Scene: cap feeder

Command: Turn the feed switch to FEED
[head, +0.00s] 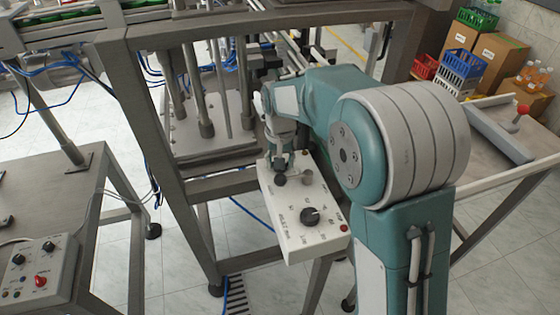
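A pale control box (293,234) stands in the centre, in front of the steel frame. It has a large black dial (310,216) with markings around it and a small red button (344,228) at its near right corner. The print is too small to read, so I cannot tell which control is the feed switch. My gripper (283,168) points down over the far end of this box. A dark round knob (280,181) shows right by its fingertips, with a grey round part beside it. I cannot tell whether the fingers touch the knob or how far apart they are.
A steel machine frame (118,95) rises behind and left of the box. A second control box (38,268) with a red button sits on the left table. A table (470,150) at the right carries a red-knobbed lever (521,112). Crates and cartons (497,55) stand at the back right.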

